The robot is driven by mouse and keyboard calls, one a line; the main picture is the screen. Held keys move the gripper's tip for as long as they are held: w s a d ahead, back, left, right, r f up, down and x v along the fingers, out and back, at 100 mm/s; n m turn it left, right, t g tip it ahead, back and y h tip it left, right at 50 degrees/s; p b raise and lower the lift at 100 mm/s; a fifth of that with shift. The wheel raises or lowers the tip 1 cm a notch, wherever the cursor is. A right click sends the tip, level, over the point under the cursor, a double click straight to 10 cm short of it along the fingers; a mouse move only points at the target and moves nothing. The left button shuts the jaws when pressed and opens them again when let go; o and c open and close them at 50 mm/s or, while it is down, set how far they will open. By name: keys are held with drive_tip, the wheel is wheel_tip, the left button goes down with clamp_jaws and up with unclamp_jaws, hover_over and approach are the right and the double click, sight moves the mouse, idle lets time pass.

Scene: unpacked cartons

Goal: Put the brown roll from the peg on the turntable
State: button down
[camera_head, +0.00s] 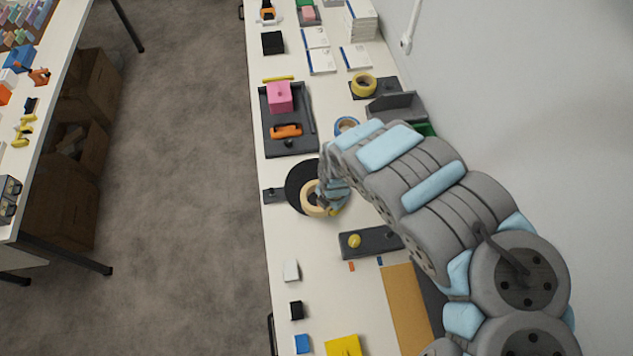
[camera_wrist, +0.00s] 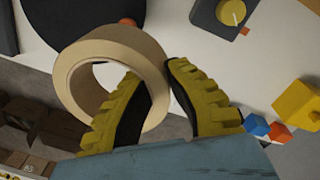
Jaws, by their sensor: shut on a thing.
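My gripper (camera_head: 329,203) is shut on a light tan-brown roll (camera_head: 309,207), which shows in front of the black round turntable (camera_head: 297,181). In the wrist view the gripper's yellow fingers (camera_wrist: 152,76) pinch the wall of the roll (camera_wrist: 82,66), one finger inside its hole and one outside. The roll is tilted in that view. Part of the turntable (camera_wrist: 75,12) shows beyond it. The gap between the roll and the turntable cannot be judged. My arm hides part of the area to the right.
A dark block with a yellow knob (camera_head: 355,241) lies nearer. A black tray (camera_head: 273,142) with pink and orange things is beyond the turntable. A blue roll (camera_head: 347,126) and a yellow roll (camera_head: 363,85) stand farther back. The table's left edge is close to the turntable.

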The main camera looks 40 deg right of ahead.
drive_tip(key=shift+s+d+f, duration=0.15)
drive_tip(key=shift+s+d, duration=0.05)
drive_tip(key=shift+w+d+f+b, duration=0.3)
drive_tip(key=shift+d+f+b, duration=0.1)
drive_tip(key=shift+b, duration=0.85)
drive_tip(key=w+d+f+b, duration=0.2)
drive_tip(key=w+b, duration=0.1)
drive_tip(key=b, duration=0.4)
drive_tip(key=w+d+f+b, duration=0.2)
drive_tip(key=w+b, duration=0.1)
drive_tip(key=b, duration=0.4)
drive_tip(key=w+d+f+b, duration=0.2)
drive_tip(key=b, duration=0.5)
drive_tip(key=shift+w+f, duration=0.15)
drive_tip(key=shift+w, duration=0.25)
drive_tip(key=shift+w+d+f+b, duration=0.4)
drive_tip(key=shift+f+b, duration=0.05)
drive_tip(key=shift+f, duration=0.2)
drive_tip(key=shift+w+d+f+b, duration=0.35)
drive_tip(key=shift+f+b, duration=0.05)
drive_tip(key=shift+f, duration=0.25)
wheel_tip(320, 180, down, 3)
drive_tip(key=shift+f+b, duration=0.2)
drive_tip(key=shift+b, duration=0.35)
drive_tip(key=shift+d+r, duration=0.1)
